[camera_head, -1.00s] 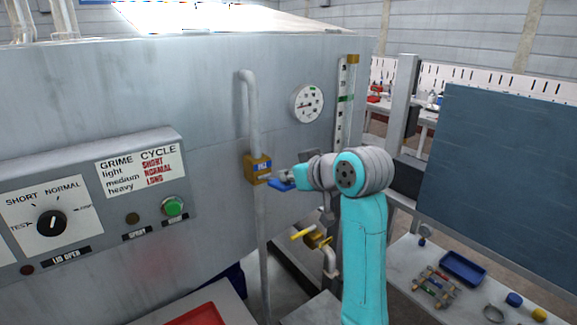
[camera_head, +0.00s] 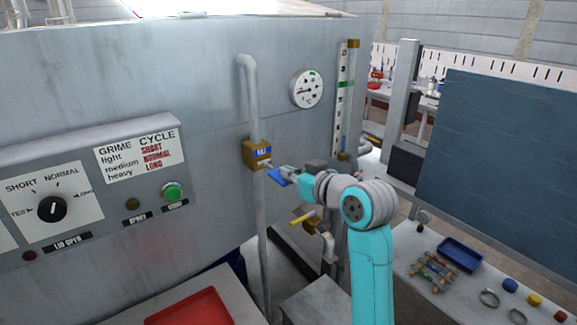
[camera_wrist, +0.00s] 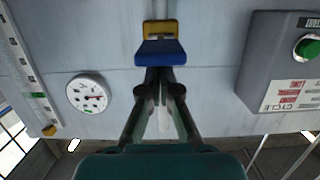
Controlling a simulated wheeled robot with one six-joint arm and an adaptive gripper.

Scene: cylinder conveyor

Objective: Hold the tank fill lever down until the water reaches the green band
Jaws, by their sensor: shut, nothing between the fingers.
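The tank fill lever is a blue paddle (camera_head: 279,177) on a yellow valve box (camera_head: 257,155) fixed to the pipe. It tilts downward from the box. In the wrist view, which is upside down, the blue paddle (camera_wrist: 160,52) lies right at my fingertips. My gripper (camera_head: 288,172) is shut and empty, with its tips at the paddle and seemingly touching it. The upright level gauge (camera_head: 343,110) stands at the tank's right edge, with a green band (camera_head: 345,84) on it. The water level cannot be made out. The gauge strip also shows in the wrist view (camera_wrist: 20,62).
A round dial (camera_head: 306,89) sits on the tank wall between pipe and gauge. A control panel (camera_head: 90,200) with a green button (camera_head: 172,191) is at left. A yellow-handled tap (camera_head: 303,219) is below my arm. A bench with a blue tray (camera_head: 462,254) is at right.

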